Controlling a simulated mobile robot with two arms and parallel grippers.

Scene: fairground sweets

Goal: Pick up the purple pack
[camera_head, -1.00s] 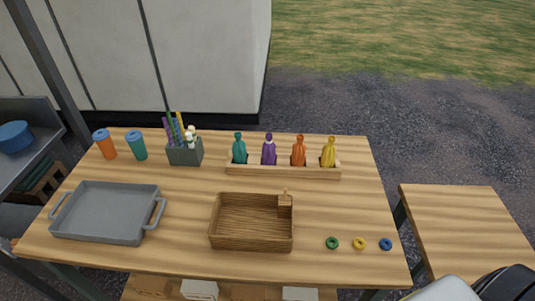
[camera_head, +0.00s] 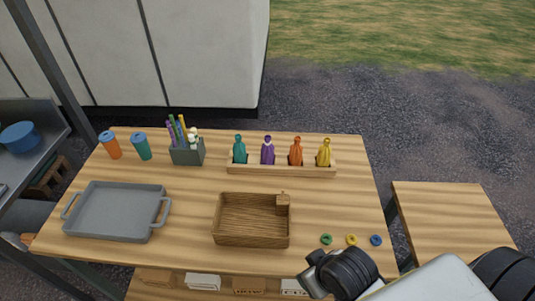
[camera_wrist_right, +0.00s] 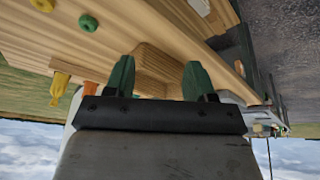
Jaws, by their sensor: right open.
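The purple pack (camera_head: 267,152) stands upright in a low wooden rack (camera_head: 282,170) at the back of the table, between a teal pack (camera_head: 239,151) and an orange pack (camera_head: 295,152). A yellow pack (camera_head: 324,153) stands at the rack's right end. My right gripper (camera_wrist_right: 158,80) is open and empty in the right wrist view. In the head view it is at the table's front right edge, well apart from the purple pack. The purple pack cannot be made out in the right wrist view. My left gripper is not in view.
A wooden basket (camera_head: 219,230) sits front centre, with green (camera_head: 326,239), yellow (camera_head: 351,240) and blue (camera_head: 376,240) rings to its right. A grey tray (camera_head: 118,212), two cups (camera_head: 142,147) and a holder of sticks (camera_head: 187,153) are left. Table space right of the rack is clear.

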